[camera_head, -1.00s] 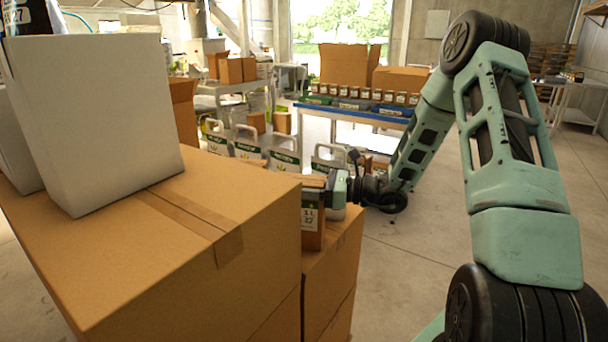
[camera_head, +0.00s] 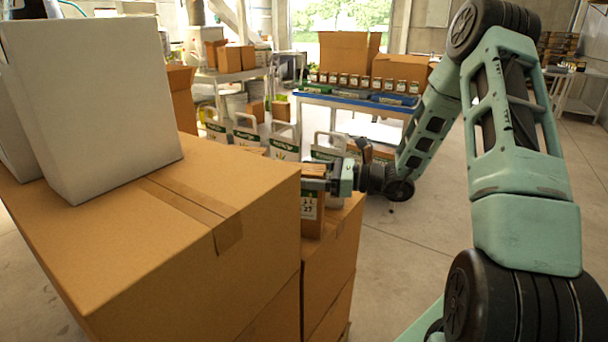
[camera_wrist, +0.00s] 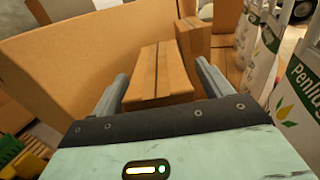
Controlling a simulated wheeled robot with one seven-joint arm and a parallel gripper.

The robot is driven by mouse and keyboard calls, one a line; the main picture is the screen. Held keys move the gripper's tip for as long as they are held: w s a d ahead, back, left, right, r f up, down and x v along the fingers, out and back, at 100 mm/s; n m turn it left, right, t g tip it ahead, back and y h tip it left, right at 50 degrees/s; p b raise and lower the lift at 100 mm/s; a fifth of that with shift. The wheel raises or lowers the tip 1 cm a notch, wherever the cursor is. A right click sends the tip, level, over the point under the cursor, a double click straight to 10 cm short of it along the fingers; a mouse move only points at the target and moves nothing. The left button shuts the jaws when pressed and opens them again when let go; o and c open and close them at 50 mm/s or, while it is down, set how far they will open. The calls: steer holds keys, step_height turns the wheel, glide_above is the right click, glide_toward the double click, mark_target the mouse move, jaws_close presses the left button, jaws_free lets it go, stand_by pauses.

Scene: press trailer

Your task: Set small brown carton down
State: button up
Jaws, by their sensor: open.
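The small brown carton (camera_head: 311,218) has a white label with dark print and stands upright at the right edge of the large cardboard boxes, apparently on the lower box. The large box partly hides it in the head view. In the wrist view the carton's taped top (camera_wrist: 158,74) lies between the fingers. My gripper (camera_head: 318,178) is at the carton's upper part in the head view. In the wrist view my gripper (camera_wrist: 161,80) is open, with one finger on each side of the carton and a visible gap at least on the left.
A large taped cardboard box (camera_head: 150,250) stands left, with a white box (camera_head: 95,105) on it. A lower box (camera_head: 335,255) is on the right. A blue-edged table (camera_head: 350,102) holds cartons farther back.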

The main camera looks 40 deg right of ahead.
steer(key=b+v, duration=0.1)
steer(key=v, duration=0.9)
steer(key=shift+s+d, duration=0.1)
